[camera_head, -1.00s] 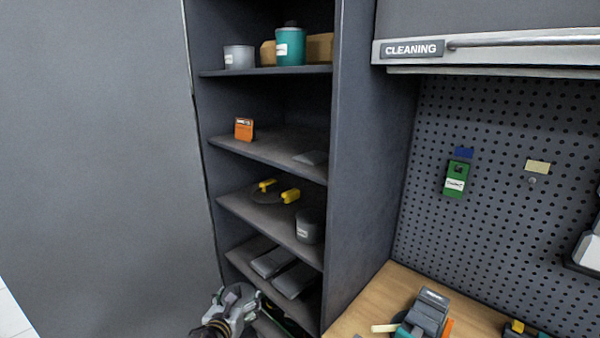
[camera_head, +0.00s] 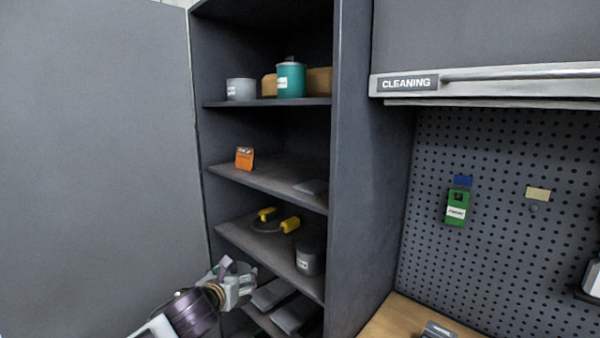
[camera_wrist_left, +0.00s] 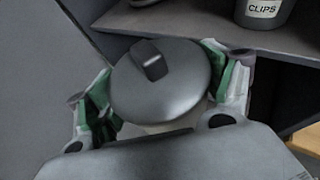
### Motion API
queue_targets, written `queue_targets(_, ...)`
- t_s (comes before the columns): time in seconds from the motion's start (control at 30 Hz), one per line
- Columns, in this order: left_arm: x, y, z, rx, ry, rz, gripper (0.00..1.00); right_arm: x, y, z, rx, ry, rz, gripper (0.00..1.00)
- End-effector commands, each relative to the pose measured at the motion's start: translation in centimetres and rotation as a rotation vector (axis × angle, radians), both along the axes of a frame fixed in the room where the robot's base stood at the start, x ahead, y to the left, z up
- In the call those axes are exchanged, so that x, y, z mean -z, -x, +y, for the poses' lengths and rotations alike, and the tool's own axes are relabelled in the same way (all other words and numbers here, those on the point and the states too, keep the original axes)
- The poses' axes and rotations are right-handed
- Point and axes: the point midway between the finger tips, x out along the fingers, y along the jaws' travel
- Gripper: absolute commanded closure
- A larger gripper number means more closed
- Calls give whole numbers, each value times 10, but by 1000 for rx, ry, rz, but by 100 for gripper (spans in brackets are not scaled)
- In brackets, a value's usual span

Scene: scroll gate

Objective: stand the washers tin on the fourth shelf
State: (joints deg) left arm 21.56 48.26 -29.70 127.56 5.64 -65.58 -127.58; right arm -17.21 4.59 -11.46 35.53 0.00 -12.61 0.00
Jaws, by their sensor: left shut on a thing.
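My left gripper (camera_head: 236,282) is in front of the cabinet's lower left, near the lower shelves. In the left wrist view it is shut on a round grey lidded tin (camera_wrist_left: 160,88), with green-padded fingers on both sides. The tin's lid with its dark knob faces the camera; its label is hidden, so I cannot read whether it says washers. The open cabinet's shelves include one with tins (camera_head: 265,102), one with an orange box (camera_head: 265,178) and one with yellow-ended earmuffs (camera_head: 250,240). My right gripper is not in view.
A teal tin (camera_head: 291,80) and a grey tin (camera_head: 240,89) stand high up. A dark tin (camera_head: 310,259) stands lower; a CLIPS tin (camera_wrist_left: 264,9) shows in the wrist view. The orange box (camera_head: 244,158) leaves room beside it. The cabinet's right wall (camera_head: 355,200) bounds the shelves.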

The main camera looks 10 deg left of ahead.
Motion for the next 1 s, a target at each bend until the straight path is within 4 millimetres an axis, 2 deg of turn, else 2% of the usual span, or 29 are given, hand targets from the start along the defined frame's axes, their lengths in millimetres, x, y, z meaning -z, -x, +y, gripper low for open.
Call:
queue_targets(0.03,-10,-3,1,-1,-1,-5,44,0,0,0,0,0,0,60)
queue_targets(0.4,-62,-16,8,-7,-2,-4,44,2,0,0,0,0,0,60)
queue_targets(1.0,-149,-27,19,-16,-2,-3,44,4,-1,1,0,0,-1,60)
